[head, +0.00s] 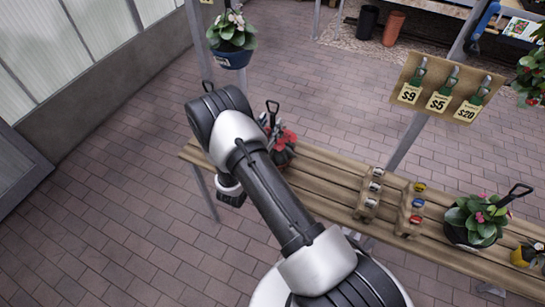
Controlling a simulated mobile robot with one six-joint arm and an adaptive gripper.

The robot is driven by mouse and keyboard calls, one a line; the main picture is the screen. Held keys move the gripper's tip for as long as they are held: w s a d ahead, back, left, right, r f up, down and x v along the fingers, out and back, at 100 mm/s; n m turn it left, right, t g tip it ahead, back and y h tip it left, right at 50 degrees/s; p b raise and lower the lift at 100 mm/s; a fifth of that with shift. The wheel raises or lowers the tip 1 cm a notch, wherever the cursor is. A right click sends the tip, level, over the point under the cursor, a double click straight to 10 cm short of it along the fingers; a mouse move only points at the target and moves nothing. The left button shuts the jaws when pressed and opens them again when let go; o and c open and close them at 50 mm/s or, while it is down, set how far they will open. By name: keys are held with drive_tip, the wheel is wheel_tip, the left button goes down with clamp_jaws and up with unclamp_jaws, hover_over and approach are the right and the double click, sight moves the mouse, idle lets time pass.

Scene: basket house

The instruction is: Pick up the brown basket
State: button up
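I cannot make out a brown basket in the head view. My arm reaches over the left end of a wooden slatted bench (315,178). My gripper (232,198) hangs at the arm's end, just off the bench's left end, small and dark below a white ring. Its fingers are too small and dark to tell whether they are open. I see nothing in it.
Two small wooden racks (368,195) (410,212) with little jars stand mid-bench. A potted plant (474,222) and a yellow pot (521,257) are at right. A blue pot (233,58) hangs behind. A price board (445,88) is on a post. The brick floor (120,200) is clear at left.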

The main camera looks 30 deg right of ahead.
drive_tip(key=shift+x, duration=1.45)
drive_tip(key=shift+c, duration=0.3)
clamp_jaws()
drive_tip(key=shift+f, duration=0.1)
drive_tip(key=shift+r, duration=0.2)
